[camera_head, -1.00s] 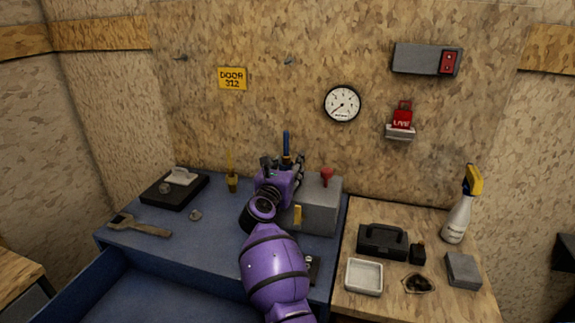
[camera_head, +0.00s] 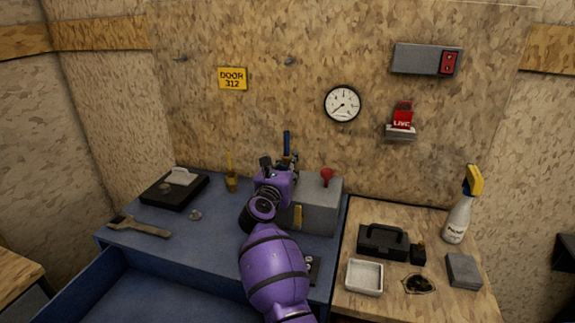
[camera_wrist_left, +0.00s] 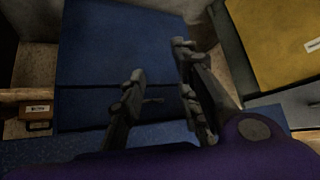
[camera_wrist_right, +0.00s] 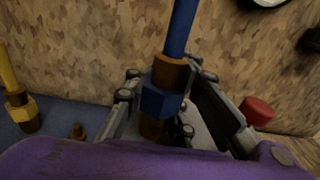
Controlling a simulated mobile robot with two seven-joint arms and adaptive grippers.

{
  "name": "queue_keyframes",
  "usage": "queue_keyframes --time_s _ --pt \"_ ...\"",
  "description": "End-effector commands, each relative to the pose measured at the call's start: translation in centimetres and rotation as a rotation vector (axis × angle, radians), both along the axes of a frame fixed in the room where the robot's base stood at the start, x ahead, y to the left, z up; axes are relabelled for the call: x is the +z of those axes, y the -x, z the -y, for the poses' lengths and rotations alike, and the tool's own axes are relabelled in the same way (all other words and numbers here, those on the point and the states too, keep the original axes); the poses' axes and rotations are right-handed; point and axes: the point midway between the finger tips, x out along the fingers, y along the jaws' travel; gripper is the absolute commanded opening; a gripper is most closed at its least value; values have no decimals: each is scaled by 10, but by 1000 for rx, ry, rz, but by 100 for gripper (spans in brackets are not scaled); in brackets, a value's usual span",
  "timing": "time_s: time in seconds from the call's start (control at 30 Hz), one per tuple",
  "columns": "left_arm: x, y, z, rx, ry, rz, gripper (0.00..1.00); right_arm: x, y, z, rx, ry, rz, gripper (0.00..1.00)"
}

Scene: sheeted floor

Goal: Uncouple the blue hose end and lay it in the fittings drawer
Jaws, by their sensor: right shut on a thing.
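The blue hose end (camera_head: 286,142) stands upright at the back of the blue bench top (camera_head: 145,245). My right gripper (camera_head: 281,163) is shut on it. In the right wrist view the fingers (camera_wrist_right: 160,108) close around its blue nut (camera_wrist_right: 158,100), between two brown collars, with the blue hose (camera_wrist_right: 182,28) rising above. Whether it is still coupled below is hidden by the gripper. An open blue drawer (camera_head: 150,298) is at the lower left; the part of it I see is empty. My left gripper (camera_wrist_left: 160,95) is open and empty in the left wrist view.
A grey box (camera_head: 318,208) with a red knob (camera_head: 327,176) stands right beside my right gripper. A yellow hose end (camera_head: 231,172) stands to its left. A wrench (camera_head: 140,228) and a black tray (camera_head: 160,193) lie on the bench's left. A spray bottle (camera_head: 458,218) stands far right.

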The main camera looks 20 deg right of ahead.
Motion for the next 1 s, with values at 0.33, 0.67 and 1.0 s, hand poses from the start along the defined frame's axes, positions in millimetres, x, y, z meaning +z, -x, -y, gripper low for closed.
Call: queue_keyframes --time_s 0.33,0.67,1.0 --pt "6 -4 -1 0 0 11 29 8 1 2 -4 1 1 0" --pt "15 -11 -1 1 -1 27 29 24 0 3 -5 5 9 0" --pt "23 -17 -1 1 -1 41 29 30 0 1 -2 2 5 0"
